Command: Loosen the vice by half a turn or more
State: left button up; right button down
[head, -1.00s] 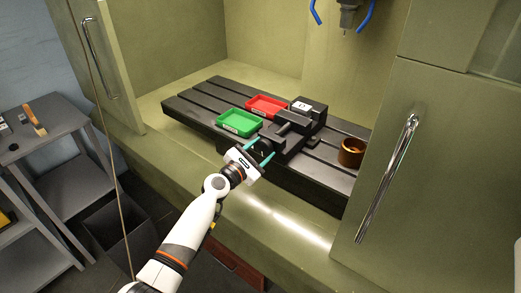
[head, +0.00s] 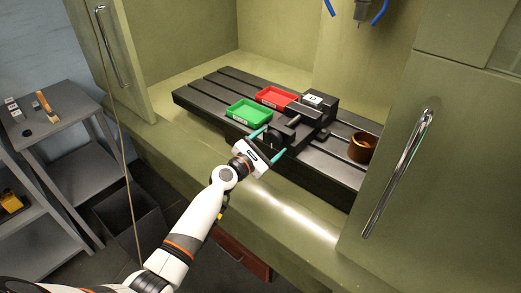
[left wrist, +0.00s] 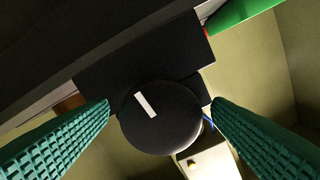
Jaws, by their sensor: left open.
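The black vice (head: 318,106) sits on the slotted machine table, with a small white label on top. Its round black knob (left wrist: 160,118) faces my left wrist camera and bears a white bar mark, which leans to the left at its top. My left gripper (head: 271,142) is in front of the knob at the table's near edge. In the left wrist view its two teal fingers (left wrist: 161,102) are open, one on each side of the knob, with gaps showing. No grip on the knob is visible. My right gripper is not in view.
A green tray (head: 230,103) and a red tray (head: 262,94) lie left of the vice on the machine table (head: 205,85). A brown cup-like part (head: 362,147) stands to the right. The cabinet door with a handle (head: 398,175) is at right; a grey cart (head: 60,125) is at left.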

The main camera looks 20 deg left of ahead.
pick_arm(q)
jog(key=v, duration=1.1)
jog(key=shift+s, duration=0.25)
